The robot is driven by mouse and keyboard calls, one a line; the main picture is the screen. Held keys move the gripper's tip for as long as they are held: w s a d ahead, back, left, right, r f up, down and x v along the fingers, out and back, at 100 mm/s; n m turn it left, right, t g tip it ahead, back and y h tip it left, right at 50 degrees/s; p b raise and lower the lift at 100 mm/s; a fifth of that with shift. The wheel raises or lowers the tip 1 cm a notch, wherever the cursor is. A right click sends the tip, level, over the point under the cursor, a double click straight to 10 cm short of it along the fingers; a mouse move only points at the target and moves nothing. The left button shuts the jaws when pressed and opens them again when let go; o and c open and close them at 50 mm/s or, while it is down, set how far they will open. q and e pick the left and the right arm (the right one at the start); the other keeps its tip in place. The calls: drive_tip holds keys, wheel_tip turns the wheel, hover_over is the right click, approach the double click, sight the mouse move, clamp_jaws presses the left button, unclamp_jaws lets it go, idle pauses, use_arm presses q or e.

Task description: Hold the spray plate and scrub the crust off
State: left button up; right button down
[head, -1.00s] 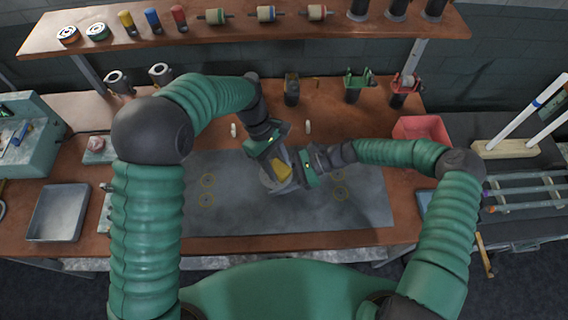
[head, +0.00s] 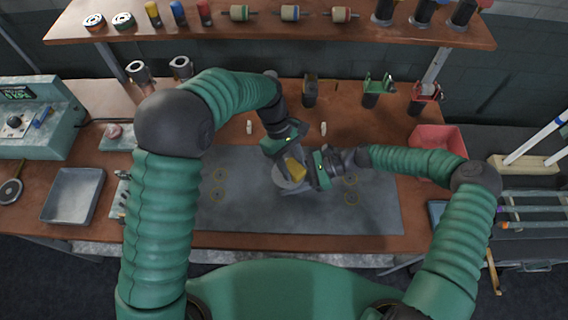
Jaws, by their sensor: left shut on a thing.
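My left gripper (head: 282,152) reaches down from the upper left and is shut on the plate's far side. My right gripper (head: 312,172) comes in from the right, close beside the plate and the yellow piece. Its fingers are partly hidden, so its hold is unclear.
A metal tray (head: 72,219) lies at the left, a red bin (head: 438,140) at the right. Two small white pieces stand behind the mat. A shelf (head: 330,35) with spools and bottles runs along the back.

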use_arm(q)
drive_tip(key=shift+d+r, duration=0.1)
drive_tip(key=shift+d, duration=1.05)
drive_tip(key=shift+r, duration=3.9)
use_arm(e)
drive_tip(key=c, duration=0.6)
unclamp_jaws()
drive_tip(key=shift+d, duration=0.1)
drive_tip(key=v, duration=1.2)
use_arm(q)
drive_tip(key=shift+a, duration=0.1)
